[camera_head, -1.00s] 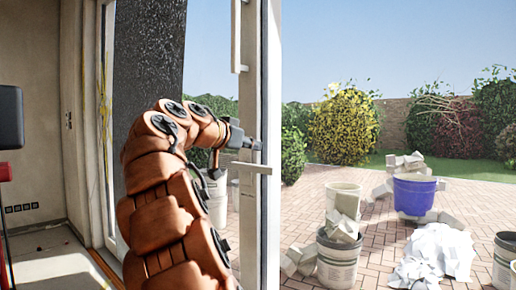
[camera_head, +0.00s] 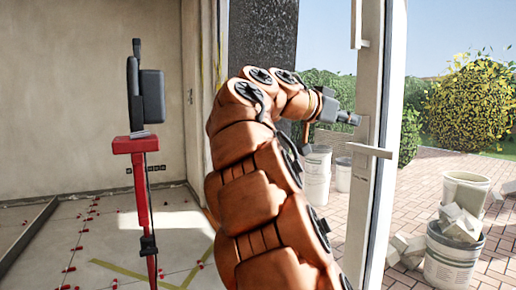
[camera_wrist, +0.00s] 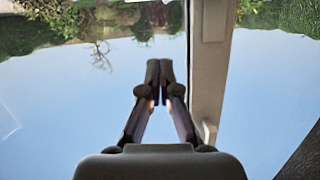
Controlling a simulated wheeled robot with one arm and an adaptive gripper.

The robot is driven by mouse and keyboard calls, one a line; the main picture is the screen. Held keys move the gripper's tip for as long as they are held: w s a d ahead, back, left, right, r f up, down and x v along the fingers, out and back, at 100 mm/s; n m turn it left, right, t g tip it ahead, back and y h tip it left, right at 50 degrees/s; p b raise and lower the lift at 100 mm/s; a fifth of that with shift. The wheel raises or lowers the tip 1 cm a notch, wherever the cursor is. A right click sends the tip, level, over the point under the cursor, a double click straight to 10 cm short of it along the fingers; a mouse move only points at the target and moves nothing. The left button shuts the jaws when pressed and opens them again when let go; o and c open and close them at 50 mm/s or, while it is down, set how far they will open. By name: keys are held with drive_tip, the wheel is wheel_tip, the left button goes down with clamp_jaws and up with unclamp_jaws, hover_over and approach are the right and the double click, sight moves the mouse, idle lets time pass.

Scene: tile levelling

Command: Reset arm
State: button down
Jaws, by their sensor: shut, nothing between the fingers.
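My arm shows in orange-brown segments in the head view, bent over with its end pointing right. My gripper (camera_head: 346,118) is at the arm's end, close to the white door frame (camera_head: 376,190) and a little above the door handle (camera_head: 368,150). I cannot tell from the head view whether it touches the frame. In the wrist view my gripper (camera_wrist: 159,75) has its two fingertips together, with nothing between them. The door frame (camera_wrist: 208,75) runs just right of the fingers there.
A red stand (camera_head: 140,190) with a dark device (camera_head: 150,95) stands at the left. Red clips (camera_head: 70,268) dot the tiled floor. Outside are paving, buckets (camera_head: 453,258) with rubble, and bushes (camera_head: 468,100).

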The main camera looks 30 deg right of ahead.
drive_tip(key=s+a+f+n+y+p, duration=0.3)
drive_tip(key=s+a+n+y+p, duration=0.2)
drive_tip(key=a+p, duration=0.7)
drive_tip(key=s+a+f+n+y+p, duration=0.3)
drive_tip(key=s+a+n+y+p, duration=0.2)
drive_tip(key=s+a+n+p, duration=0.3)
drive_tip(key=s+a+f+n+y+p, duration=0.3)
drive_tip(key=s+a+p, duration=0.6)
drive_tip(key=a+p, duration=0.7)
drive_tip(key=n+y+p, duration=0.1)
drive_tip(key=n+y, duration=0.1)
drive_tip(key=n, duration=0.1)
drive_tip(key=shift+s+f+n+p, duration=0.3)
drive_tip(key=shift+f, duration=0.1)
drive_tip(key=shift+d, duration=0.2)
